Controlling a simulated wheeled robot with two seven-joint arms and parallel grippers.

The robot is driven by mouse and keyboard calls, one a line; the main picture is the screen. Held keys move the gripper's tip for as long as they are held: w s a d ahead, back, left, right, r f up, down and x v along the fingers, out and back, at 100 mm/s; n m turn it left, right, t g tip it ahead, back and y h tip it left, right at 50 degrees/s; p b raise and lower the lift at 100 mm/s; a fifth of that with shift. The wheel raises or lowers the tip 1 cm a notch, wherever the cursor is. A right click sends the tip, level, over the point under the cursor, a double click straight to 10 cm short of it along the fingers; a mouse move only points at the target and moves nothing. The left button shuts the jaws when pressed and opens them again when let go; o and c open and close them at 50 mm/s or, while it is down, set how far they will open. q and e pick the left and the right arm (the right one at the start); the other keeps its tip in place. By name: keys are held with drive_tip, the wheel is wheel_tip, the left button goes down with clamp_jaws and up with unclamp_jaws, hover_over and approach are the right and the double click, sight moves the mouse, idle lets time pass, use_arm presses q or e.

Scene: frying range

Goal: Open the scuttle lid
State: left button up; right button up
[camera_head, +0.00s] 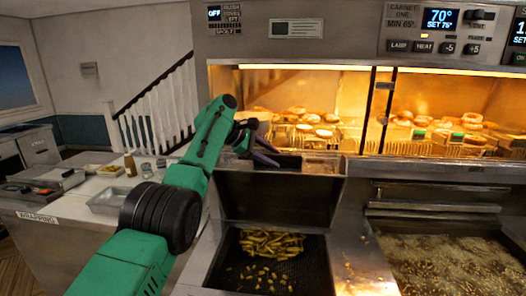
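The chip scuttle (212,262) is in the lower middle of the head view, a dark well with yellow chips (270,243) lying on its perforated floor. A dark flat panel (265,197) stands steeply behind the well, its top edge near a steel ledge. I cannot tell for sure whether this panel is the lid or the back wall. My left gripper (270,156) is above the panel's top left part, with two dark purple fingers apart and nothing seen between them. Whether a finger touches the panel is unclear. My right gripper is out of view.
A lit heated cabinet (322,68) with food stands behind. A fryer (455,262) with bubbling oil is at the lower right. Bare steel lies right of the well.

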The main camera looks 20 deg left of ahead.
use_arm(q)
drive_tip(key=shift+s+a+f+b, duration=0.1)
drive_tip(key=shift+a+f+b, duration=0.4)
drive_tip(key=shift+b, duration=0.7)
drive_tip(key=b+v, duration=0.2)
drive_tip(key=v, duration=0.2)
drive_tip(key=shift+w+a, duration=0.2)
drive_tip(key=d+r+v, duration=0.1)
drive_tip(key=v, duration=0.9)
drive_tip(key=shift+s, duration=0.25)
drive_tip(key=shift+r, duration=0.1)
